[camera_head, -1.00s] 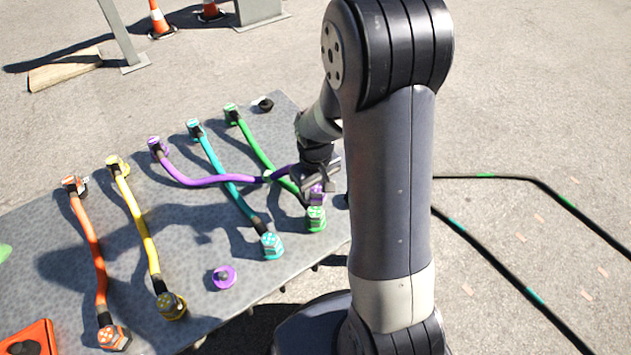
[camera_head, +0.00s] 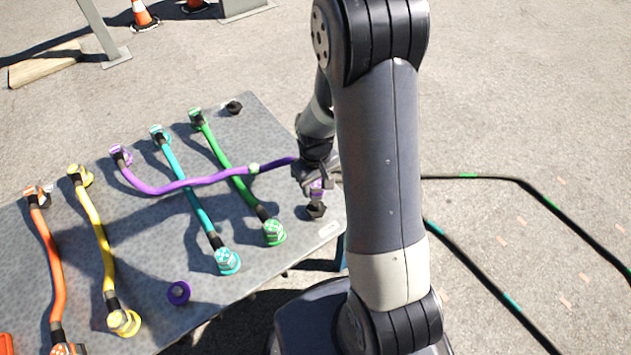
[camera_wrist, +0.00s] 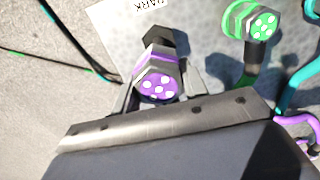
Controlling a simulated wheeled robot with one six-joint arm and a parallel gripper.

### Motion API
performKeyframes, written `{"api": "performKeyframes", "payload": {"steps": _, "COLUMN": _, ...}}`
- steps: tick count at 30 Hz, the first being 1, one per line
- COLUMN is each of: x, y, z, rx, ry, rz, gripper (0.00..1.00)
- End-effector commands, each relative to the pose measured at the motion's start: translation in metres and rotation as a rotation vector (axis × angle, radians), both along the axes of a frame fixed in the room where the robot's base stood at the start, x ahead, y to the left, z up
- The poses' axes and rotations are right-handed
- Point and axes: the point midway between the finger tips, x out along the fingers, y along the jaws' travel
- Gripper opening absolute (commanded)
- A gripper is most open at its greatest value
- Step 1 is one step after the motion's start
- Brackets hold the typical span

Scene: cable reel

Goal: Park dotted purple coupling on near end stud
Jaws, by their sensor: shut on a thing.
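My gripper (camera_head: 317,172) is shut on the dotted purple coupling (camera_wrist: 158,84), a hex-sided purple and grey piece with several white dots on its end. In the head view the coupling (camera_head: 317,188) hangs below the jaws, just above the near end stud (camera_head: 316,211), a black stud near the board's right edge. In the wrist view the dark stud (camera_wrist: 161,39) shows just past the coupling; I cannot tell if they touch. The purple cable (camera_head: 210,183) runs from its far purple coupling (camera_head: 120,155) over the teal and green cables to my gripper.
A green coupling (camera_head: 274,232) and a teal coupling (camera_head: 227,261) sit left of the stud. An empty purple socket (camera_head: 179,292) lies near the front edge. A black far stud (camera_head: 233,106) stands at the back. Yellow (camera_head: 97,240) and orange (camera_head: 53,260) cables lie left.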

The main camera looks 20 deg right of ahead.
Motion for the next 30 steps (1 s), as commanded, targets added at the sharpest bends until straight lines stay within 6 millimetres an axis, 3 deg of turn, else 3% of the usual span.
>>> {"api": "performKeyframes", "payload": {"steps": 6, "x": 0.0, "y": 0.0, "z": -0.031, "rx": 0.0, "ry": 0.001, "rz": 0.0, "gripper": 0.14}}
{"api": "performKeyframes", "payload": {"steps": 15, "x": 0.0, "y": 0.0, "z": -0.061, "rx": 0.0, "ry": -0.001, "rz": 0.0, "gripper": 0.14}}
{"api": "performKeyframes", "payload": {"steps": 30, "x": 0.0, "y": 0.0, "z": -0.065, "rx": 0.0, "ry": -0.001, "rz": 0.0, "gripper": 0.14}}
